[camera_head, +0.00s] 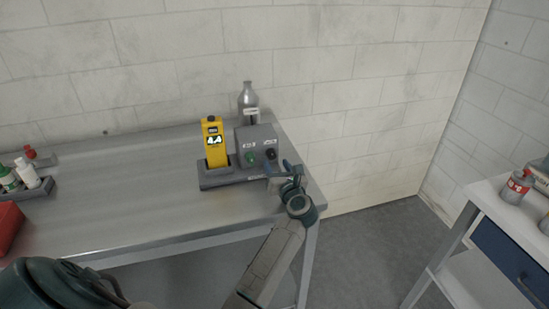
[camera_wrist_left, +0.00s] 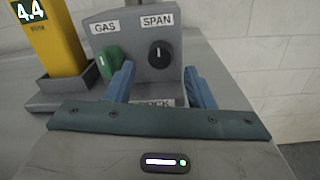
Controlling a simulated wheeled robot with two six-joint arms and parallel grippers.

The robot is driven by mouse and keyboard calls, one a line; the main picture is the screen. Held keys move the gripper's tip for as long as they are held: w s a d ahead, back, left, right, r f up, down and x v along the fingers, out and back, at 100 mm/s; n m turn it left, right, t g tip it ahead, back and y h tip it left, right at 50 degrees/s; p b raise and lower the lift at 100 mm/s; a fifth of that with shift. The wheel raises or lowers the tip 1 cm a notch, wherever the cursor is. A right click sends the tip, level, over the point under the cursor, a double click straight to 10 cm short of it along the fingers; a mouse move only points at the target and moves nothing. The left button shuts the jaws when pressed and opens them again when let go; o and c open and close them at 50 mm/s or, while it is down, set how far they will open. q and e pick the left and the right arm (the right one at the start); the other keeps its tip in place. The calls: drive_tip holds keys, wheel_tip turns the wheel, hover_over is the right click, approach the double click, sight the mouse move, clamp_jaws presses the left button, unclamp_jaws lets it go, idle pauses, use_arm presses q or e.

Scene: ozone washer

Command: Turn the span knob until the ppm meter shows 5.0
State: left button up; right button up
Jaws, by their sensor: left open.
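The yellow ppm meter (camera_head: 215,143) stands upright in a grey dock at the back of the bench and reads 4.4. It also shows at the left wrist view's top left (camera_wrist_left: 55,40). The black span knob (camera_head: 271,154) is on the grey box right of the meter; in the left wrist view the span knob (camera_wrist_left: 160,54) has a white mark pointing up. A green gas knob (camera_wrist_left: 109,63) sits left of it. My left gripper (camera_wrist_left: 158,82) is open in front of the box, its blue fingers either side of the span knob and apart from it. My right gripper is not seen.
A grey gas bottle (camera_head: 248,100) stands behind the box. Small bottles in a tray (camera_head: 40,190) and a red box (camera_head: 8,225) are on the bench's left. The bench middle is clear. A white cart with a red-labelled bottle (camera_head: 517,186) stands at right.

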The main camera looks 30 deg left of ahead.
sight(271, 154)
use_arm(q)
drive_tip(key=shift+x, duration=1.05)
drive_tip(key=shift+w+a, duration=0.25)
drive_tip(key=shift+a, duration=0.05)
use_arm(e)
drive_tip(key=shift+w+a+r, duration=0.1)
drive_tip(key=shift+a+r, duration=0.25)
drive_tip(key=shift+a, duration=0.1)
use_arm(q)
drive_tip(key=shift+c, duration=0.4)
drive_tip(key=c, duration=0.9)
drive_tip(key=shift+p, duration=0.35)
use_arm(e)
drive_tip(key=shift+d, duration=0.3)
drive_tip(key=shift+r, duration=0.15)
